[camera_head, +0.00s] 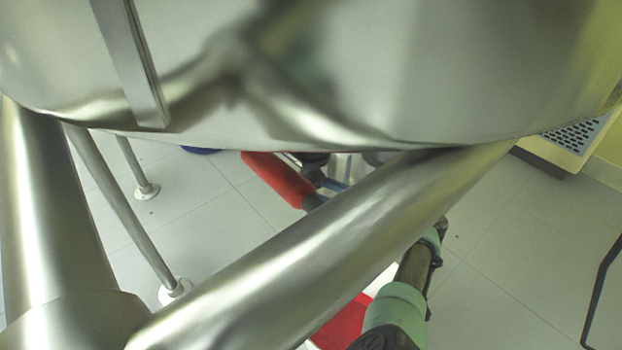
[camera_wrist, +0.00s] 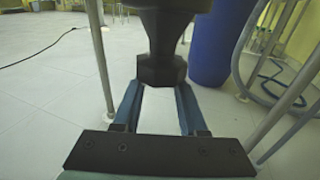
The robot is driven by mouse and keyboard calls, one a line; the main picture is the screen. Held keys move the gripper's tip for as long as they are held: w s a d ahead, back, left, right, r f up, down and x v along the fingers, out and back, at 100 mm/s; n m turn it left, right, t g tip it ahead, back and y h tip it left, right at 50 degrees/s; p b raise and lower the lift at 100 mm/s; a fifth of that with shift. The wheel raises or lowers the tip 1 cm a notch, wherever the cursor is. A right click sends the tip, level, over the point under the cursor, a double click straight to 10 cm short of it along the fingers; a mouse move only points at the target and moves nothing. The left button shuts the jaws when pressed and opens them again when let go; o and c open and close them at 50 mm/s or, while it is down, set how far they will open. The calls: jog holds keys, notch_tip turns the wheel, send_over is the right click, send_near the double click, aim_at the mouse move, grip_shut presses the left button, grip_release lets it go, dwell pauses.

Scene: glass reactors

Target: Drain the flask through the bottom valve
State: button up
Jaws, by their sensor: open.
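The underside of a large shiny steel vessel (camera_head: 330,70) fills the top of the head view. Below its edge a red bar-shaped handle (camera_head: 278,178) shows, with dark fittings (camera_head: 315,165) at its right end, partly hidden by the vessel and a steel tube. In the wrist view a black fitting with a faceted lower end (camera_wrist: 161,70) hangs down from the top. My gripper (camera_wrist: 159,100) is open, its two blue fingers to the left and right of the fitting's lower end. I cannot tell whether they touch it. The flask's contents are not visible.
A thick steel tube (camera_head: 320,240) crosses the head view diagonally, and thinner legs (camera_head: 120,205) stand at left. A blue drum (camera_wrist: 220,45) and a coiled hose (camera_wrist: 285,85) stand at right in the wrist view. The tiled floor (camera_wrist: 50,110) at left is mostly clear.

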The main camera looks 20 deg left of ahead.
aim_at(323, 182)
jog(key=d+r, duration=0.1)
jog(key=d, duration=0.1)
jog(key=s+d+r, duration=0.1)
jog(key=d, duration=0.2)
jog(key=s+d+r+p, duration=0.1)
jog(key=d, duration=0.1)
jog(key=shift+d, duration=0.2)
jog(key=shift+s+d+f, duration=0.1)
jog(key=shift+d+f, duration=0.05)
jog(key=shift+d, duration=0.2)
jog(key=shift+f, duration=0.1)
